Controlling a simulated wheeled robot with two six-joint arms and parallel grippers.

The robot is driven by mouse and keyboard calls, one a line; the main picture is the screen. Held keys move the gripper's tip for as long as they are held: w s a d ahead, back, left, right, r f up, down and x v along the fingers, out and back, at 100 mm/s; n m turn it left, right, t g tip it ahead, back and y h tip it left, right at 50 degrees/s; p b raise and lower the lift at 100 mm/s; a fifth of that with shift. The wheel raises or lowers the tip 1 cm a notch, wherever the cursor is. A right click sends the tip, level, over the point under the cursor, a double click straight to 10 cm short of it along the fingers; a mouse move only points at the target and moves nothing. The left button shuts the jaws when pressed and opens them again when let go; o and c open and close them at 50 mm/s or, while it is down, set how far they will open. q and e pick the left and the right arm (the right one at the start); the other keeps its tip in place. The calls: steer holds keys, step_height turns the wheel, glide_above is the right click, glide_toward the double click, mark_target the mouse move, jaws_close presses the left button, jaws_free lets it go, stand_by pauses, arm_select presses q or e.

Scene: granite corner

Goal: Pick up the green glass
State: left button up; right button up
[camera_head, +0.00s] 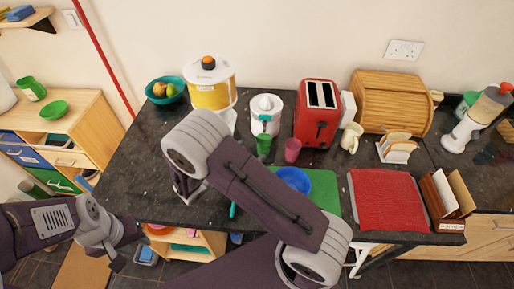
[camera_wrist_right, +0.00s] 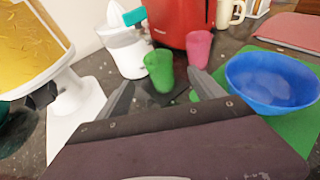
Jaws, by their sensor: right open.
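The green glass (camera_head: 263,146) stands upright on the dark granite counter, beside a pink glass (camera_head: 292,150) on its right. In the right wrist view the green glass (camera_wrist_right: 159,72) stands just beyond my right gripper (camera_wrist_right: 163,94), roughly in line with the gap between its fingers. The right fingers are apart with nothing between them. In the head view my right arm hides much of that gripper. My left gripper (camera_head: 118,260) hangs low at the left, below the counter's front edge and away from the glass; its jaw opening is too small to tell.
A white juicer (camera_head: 266,114) and red toaster (camera_head: 317,112) stand behind the glasses. A blue bowl (camera_head: 294,179) sits on a green mat (camera_head: 325,194) to the right. A yellow and white container (camera_head: 209,86) stands to the left. A cream mug (camera_head: 351,137) is farther right.

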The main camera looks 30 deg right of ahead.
mark_target(259, 146)
steer(key=shift+d+r, duration=0.1)
steer(key=shift+d, duration=0.05)
steer(key=p+x, duration=0.1)
steer(key=x, duration=0.3)
steer(key=shift+d, duration=0.15)
steer(key=shift+w, duration=0.1)
steer(key=shift+d, duration=0.2)
steer(key=p+x, duration=0.1)
steer(key=x, duration=0.3)
steer(key=shift+w, duration=0.1)
steer(key=shift+w+d+f, duration=0.2)
steer(key=shift+d+f, duration=0.1)
steer(key=shift+f, duration=0.1)
steer(key=shift+s+a+r, duration=0.1)
steer(key=shift+a+r, duration=0.05)
steer(key=shift+a, duration=0.05)
steer(key=c, duration=1.5)
steer(key=shift+c, duration=0.2)
